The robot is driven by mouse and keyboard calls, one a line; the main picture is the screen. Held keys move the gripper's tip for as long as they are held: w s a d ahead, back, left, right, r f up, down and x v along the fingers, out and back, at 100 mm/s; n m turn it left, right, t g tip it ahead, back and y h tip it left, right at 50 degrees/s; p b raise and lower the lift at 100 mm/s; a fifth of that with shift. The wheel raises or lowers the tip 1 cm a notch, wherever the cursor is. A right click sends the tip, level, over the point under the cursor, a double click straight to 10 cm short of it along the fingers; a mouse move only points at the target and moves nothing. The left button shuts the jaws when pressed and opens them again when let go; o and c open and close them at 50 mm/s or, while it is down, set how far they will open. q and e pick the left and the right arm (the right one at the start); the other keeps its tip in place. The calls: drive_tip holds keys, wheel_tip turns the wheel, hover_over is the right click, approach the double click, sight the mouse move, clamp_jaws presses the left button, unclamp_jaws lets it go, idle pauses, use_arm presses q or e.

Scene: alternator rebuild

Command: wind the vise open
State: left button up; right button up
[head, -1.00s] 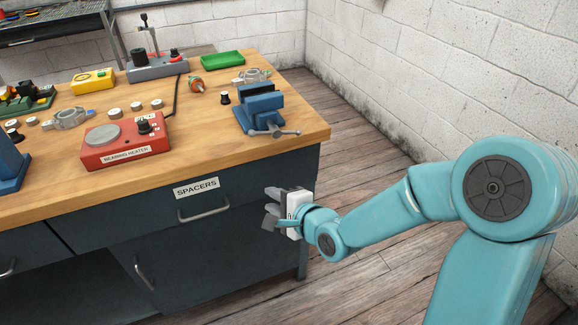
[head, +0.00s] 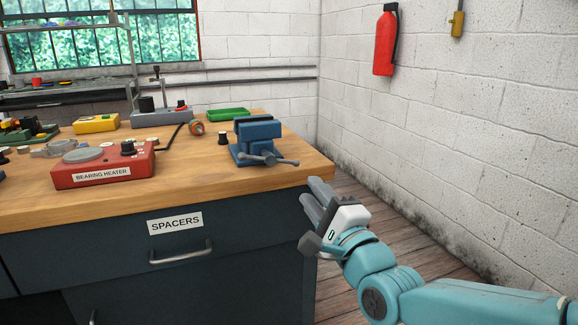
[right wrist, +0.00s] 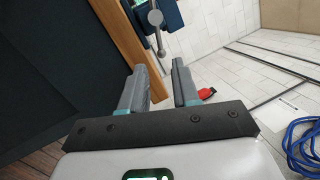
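The blue vise (head: 257,142) stands on the bench top near its right end. Its grey handle bar (head: 268,159) sticks out at the front, towards the bench edge. In the right wrist view the handle (right wrist: 156,22) and a bit of the blue vise (right wrist: 171,12) show at the top, beyond the fingers. My right gripper (head: 316,203) is in front of the bench's right corner, apart from the vise and lower than it. In the right wrist view my right gripper (right wrist: 164,80) is open, with nothing between its fingers. My left gripper is not in view.
A green tray (head: 228,114) lies behind. A fire extinguisher (head: 385,42) hangs on the right wall.

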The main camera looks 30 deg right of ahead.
sight(289, 163)
drive_tip(key=x, duration=1.1)
drive_tip(key=shift+w, duration=0.25)
clamp_jaws()
